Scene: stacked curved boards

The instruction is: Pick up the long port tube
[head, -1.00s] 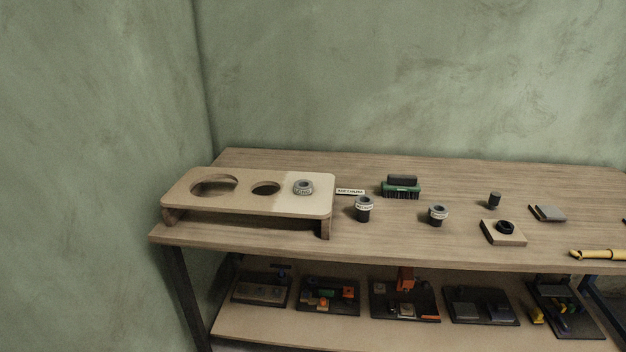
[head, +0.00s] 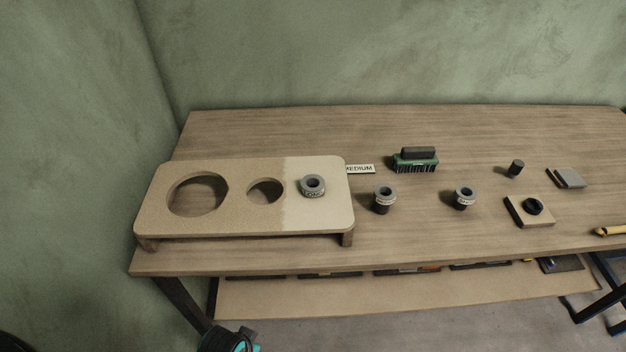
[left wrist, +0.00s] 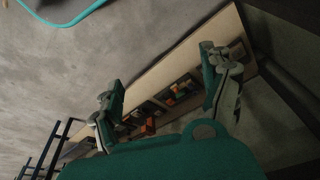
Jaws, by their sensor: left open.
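Three grey-collared port tubes show in the head view. One collar (head: 312,185) sits at the right end of the raised board (head: 240,215), its lower part hidden; its label seems to include "ON". A second tube (head: 384,200) with a dark lower body stands upright right of the board. A third tube (head: 465,198) stands farther right. I cannot read the labels surely enough to tell which is the long one. My left gripper (left wrist: 162,88) is open and empty in the left wrist view, with the lower shelf beyond its fingers, away from the tubes. My right gripper is not in view.
A "MEDIUM" label (head: 360,169) and a green brush (head: 415,160) lie behind the tubes. A small block with a black ring (head: 530,210) is at the right. The lower shelf (head: 400,302) holds several trays. The tabletop's back is clear.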

